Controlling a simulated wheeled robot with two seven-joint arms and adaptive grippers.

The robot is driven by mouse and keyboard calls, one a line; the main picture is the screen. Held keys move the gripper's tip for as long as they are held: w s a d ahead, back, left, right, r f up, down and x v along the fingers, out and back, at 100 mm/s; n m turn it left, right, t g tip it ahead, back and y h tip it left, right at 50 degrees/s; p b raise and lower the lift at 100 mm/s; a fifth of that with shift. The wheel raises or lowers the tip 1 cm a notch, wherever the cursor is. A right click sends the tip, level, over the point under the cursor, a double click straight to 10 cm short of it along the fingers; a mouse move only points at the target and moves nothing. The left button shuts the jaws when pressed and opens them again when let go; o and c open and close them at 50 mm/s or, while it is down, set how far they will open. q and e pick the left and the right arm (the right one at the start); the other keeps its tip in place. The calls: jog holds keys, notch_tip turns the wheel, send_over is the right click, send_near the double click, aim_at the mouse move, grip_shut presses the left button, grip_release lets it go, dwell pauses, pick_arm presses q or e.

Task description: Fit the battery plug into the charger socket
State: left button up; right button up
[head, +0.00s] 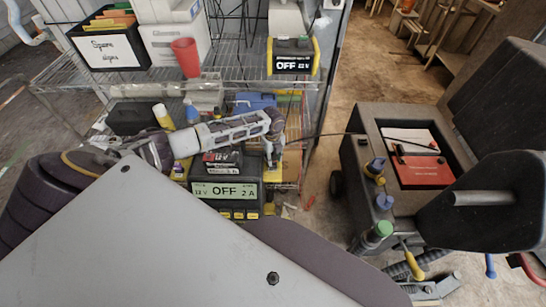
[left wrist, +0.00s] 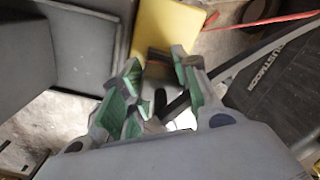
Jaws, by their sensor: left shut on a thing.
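My left gripper (head: 273,150) points down just right of the lower charger (head: 225,191), a dark box with yellow buttons and a display reading OFF, 2 A. It is shut on the battery plug, which the fingers mostly hide. A thin dark cable (head: 318,135) runs from the gripper to the wheeled machine on the right. In the left wrist view the green-padded fingers (left wrist: 157,72) close around something dark. I cannot make out the charger's socket, and the plug appears apart from it. My right gripper is not in view.
A wire shelf (head: 235,75) holds a red cup (head: 186,57), a folder box (head: 108,45) and a second yellow-black unit (head: 292,62) reading OFF. The grey wheeled machine (head: 366,120) stands at right with a red board. Open floor lies behind it.

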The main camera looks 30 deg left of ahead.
pick_arm(q)
jog(key=shift+f+b, duration=0.3)
jog(key=shift+f, duration=0.7)
dwell(0.5)
jog(key=o, duration=1.2)
jog(key=shift+f, duration=0.1)
jog(key=shift+r, duration=6.05)
jog(key=shift+d, duration=0.1)
